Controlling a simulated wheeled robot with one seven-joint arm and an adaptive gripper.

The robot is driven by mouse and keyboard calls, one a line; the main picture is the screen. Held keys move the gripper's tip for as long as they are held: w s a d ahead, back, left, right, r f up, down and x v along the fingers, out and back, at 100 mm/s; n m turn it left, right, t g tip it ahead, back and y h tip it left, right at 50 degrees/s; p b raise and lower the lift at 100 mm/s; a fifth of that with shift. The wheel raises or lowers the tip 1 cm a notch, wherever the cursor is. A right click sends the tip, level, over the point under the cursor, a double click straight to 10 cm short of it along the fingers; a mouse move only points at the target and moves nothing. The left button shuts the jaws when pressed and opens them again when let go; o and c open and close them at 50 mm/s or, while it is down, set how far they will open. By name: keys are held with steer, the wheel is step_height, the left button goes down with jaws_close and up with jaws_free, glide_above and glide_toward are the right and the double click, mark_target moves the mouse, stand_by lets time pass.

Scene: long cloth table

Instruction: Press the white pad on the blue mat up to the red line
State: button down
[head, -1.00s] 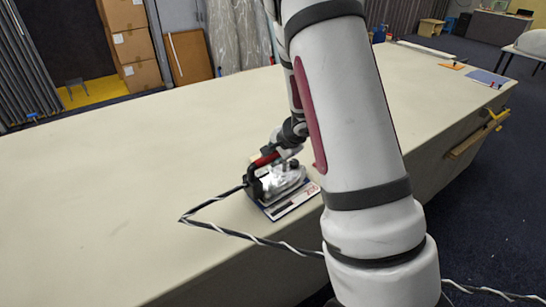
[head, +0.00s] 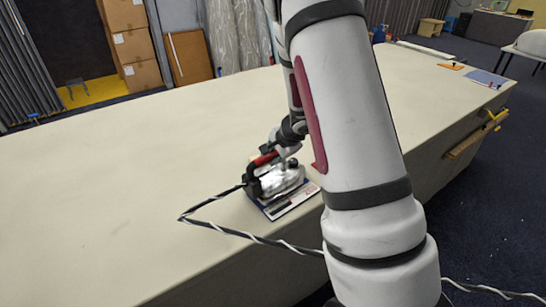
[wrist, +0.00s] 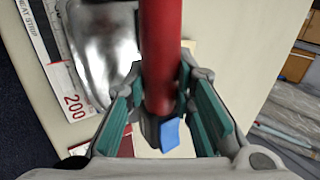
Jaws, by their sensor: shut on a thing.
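A silver iron (head: 283,180) with a red handle (wrist: 160,50) stands on a flat printed rest board (head: 296,203) on the table. My gripper (wrist: 162,100) is shut on the red handle, its teal finger pads on either side of it. The wrist view shows the iron's shiny body (wrist: 100,45) beside the board, which is marked 200 (wrist: 73,103). A blue mat (head: 486,76) lies at the far right end of the table, well away from my gripper. A small red and white detail shows at its near edge; I cannot make out the white pad or the red line.
The iron's striped cord (head: 230,231) loops left over the table and back below my arm. An orange patch (head: 452,66) and a white roll (head: 427,49) lie near the far end. The cream tabletop (head: 150,160) is largely clear. A yellow clamp (head: 496,119) sits on the right edge.

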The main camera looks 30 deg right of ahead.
steer(key=shift+w+d+r+p, duration=0.1)
steer(key=shift+r+p, duration=0.6)
steer(key=shift+r, duration=0.95)
steer(key=shift+w+r+p, duration=0.1)
steer(key=shift+r+p, duration=0.55)
steer(key=shift+r, duration=0.95)
steer(key=shift+r+p, duration=0.95)
steer(key=shift+r, duration=2.05)
